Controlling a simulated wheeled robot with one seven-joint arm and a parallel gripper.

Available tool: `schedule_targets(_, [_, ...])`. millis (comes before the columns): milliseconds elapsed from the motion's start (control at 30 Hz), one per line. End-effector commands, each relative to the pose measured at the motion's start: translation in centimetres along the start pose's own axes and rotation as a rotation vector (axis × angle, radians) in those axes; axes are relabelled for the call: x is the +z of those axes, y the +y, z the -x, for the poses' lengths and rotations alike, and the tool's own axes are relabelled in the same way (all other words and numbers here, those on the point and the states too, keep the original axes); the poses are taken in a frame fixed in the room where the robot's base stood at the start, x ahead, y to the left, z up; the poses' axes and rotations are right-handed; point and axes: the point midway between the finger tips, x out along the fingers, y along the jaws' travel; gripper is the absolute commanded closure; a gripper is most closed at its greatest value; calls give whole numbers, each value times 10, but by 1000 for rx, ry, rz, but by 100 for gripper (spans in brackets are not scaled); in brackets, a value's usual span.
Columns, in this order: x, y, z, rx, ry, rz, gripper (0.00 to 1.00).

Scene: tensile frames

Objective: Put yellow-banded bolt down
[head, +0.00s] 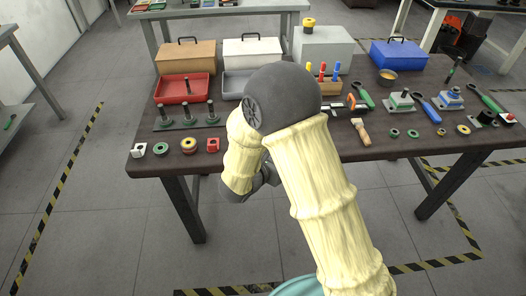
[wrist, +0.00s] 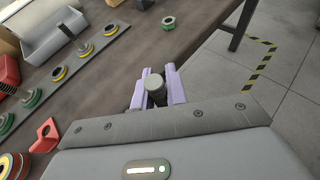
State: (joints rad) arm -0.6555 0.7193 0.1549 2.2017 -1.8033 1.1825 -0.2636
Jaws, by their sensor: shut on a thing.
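In the head view my own arm hides the gripper and the bolt. A dark rack (head: 186,123) with several upright bolts stands on the table at the left.
A white block (head: 138,150), a green ring (head: 161,147), yellow-and-red rings (head: 188,147) and a red block (head: 212,145) line the front left edge. Red (head: 172,93) and grey bins stand behind. Small rings (head: 413,133) and clamps lie at the right.

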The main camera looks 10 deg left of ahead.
Motion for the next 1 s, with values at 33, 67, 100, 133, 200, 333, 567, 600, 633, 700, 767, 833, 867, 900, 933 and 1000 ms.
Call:
schedule_targets(33, [-4,-10,-8,-24,2,-6,100])
schedule_targets(67, [-6,-15,-12,-37,2,-11,100])
schedule_targets(100, [-9,-22,-17,-54,2,-18,100])
schedule_targets(133, [-11,-29,-22,-70,3,-24,100])
schedule_targets(200, [-16,-44,-33,-106,3,-40,100])
schedule_targets(333, [-30,-87,-57,-199,0,-76,100])
schedule_targets(567, [-50,-167,-88,-365,-24,-149,100])
schedule_targets(600, [-52,-174,-89,-378,-27,-157,100])
schedule_targets(633, [-53,-177,-90,-386,-29,-160,100])
schedule_targets(700, [-53,-181,-91,-394,-32,-167,100])
schedule_targets(767, [-53,-182,-91,-395,-33,-169,100])
schedule_targets(833, [-53,-181,-91,-394,-33,-168,100])
schedule_targets(867, [-53,-181,-91,-394,-33,-168,100])
schedule_targets(900, [-53,-181,-91,-394,-33,-168,100])
schedule_targets(933, [-53,-181,-91,-394,-33,-168,100])
schedule_targets(1000, [-53,-181,-91,-393,-32,-167,100])
